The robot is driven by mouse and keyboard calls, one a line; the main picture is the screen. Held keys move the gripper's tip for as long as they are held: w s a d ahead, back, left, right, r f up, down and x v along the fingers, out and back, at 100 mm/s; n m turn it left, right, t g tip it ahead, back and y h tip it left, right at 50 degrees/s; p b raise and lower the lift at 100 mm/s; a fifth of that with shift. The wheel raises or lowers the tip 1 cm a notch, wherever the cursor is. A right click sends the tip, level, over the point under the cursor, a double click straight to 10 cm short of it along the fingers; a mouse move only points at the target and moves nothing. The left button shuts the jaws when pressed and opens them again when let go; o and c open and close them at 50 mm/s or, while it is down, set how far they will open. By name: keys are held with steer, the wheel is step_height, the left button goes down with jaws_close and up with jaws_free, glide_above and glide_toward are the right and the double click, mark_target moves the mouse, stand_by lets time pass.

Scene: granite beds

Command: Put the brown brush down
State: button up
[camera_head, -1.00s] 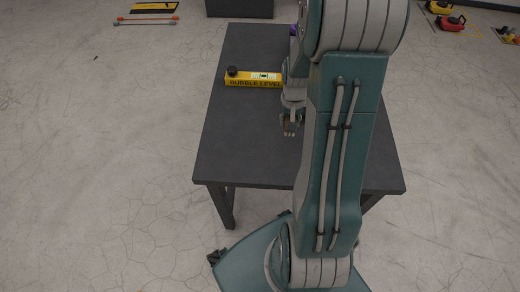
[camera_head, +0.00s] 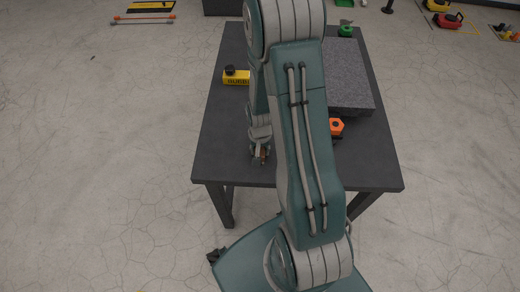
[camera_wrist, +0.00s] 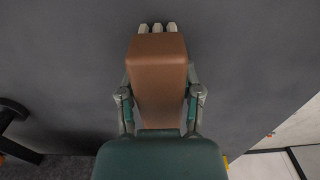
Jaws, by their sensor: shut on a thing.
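The brown brush (camera_wrist: 158,75) is a brown block with pale bristle tufts at its far end in the wrist view. My gripper (camera_wrist: 160,100) is shut on it, with a finger on each side. In the head view my gripper (camera_head: 260,153) is over the near left part of the dark table (camera_head: 225,150), with a bit of brown between its fingers. I cannot tell whether the brush touches the table top.
A yellow bubble level (camera_head: 236,78) lies at the table's left side, partly behind my arm. A grey granite slab (camera_head: 348,75) lies at the right. An orange thing (camera_head: 336,126) is near the slab's front edge, and a green thing (camera_head: 346,30) is at the back. The front right of the table is clear.

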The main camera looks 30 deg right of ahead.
steer(key=o, duration=1.1)
step_height(320, 180, up, 13)
steer(key=shift+f, duration=0.2)
steer(key=s+a+r+n+t, duration=0.2)
steer(key=s+a+r, duration=0.1)
steer(key=r, duration=0.4)
steer(key=s+a+r+n+t, duration=0.1)
steer(key=s+a+r, duration=0.3)
steer(key=r, duration=0.4)
steer(key=s+a+r+n+t, duration=0.2)
steer(key=s+r, duration=0.3)
steer(key=r, duration=0.3)
steer(key=shift+s+a+n+t, duration=0.25)
steer(key=shift+a+n+t, duration=0.05)
steer(key=shift+a+n, duration=0.6)
